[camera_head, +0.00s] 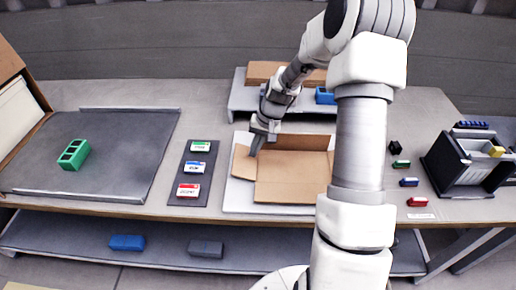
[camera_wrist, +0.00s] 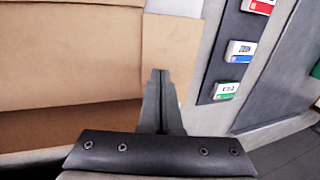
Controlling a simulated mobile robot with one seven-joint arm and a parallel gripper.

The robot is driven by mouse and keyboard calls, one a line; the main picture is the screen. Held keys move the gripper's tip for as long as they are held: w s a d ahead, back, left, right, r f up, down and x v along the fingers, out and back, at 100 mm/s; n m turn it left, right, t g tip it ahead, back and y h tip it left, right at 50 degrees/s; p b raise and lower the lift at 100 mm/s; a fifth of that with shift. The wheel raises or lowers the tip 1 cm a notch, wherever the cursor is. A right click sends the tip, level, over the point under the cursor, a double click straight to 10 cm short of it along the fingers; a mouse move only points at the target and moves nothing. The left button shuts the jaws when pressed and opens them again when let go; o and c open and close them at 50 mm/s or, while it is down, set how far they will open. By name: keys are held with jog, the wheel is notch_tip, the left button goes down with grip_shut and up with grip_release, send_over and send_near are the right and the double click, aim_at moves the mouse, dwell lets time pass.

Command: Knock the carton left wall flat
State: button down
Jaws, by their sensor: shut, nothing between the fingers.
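The brown carton (camera_head: 290,178) lies opened out on a white board, with its back wall (camera_head: 300,142) upright. Its left wall (camera_head: 243,164) is a tan panel spreading outward to the left; I cannot tell whether it lies fully flat or is still slightly tilted. In the wrist view the left wall (camera_wrist: 180,48) is to the right of the carton floor (camera_wrist: 60,55). My gripper (camera_head: 254,153) is shut and empty, pointing down at the far end of the left wall. In the wrist view its fingertips (camera_wrist: 160,74) overlap the wall; contact is unclear.
A dark strip with several labelled cards (camera_head: 195,172) lies left of the white board (camera_head: 270,209). A grey tray (camera_head: 110,150) with a green block (camera_head: 73,155) is farther left. A raised shelf (camera_head: 240,98) stands behind the carton. A black bin (camera_head: 455,165) is at the right.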

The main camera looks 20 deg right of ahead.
jog(key=shift+d, duration=0.15)
jog(key=shift+s+d, duration=0.25)
jog(key=shift+d, duration=0.2)
notch_tip(320, 180, up, 7)
jog(key=p, duration=0.5)
dwell(0.7)
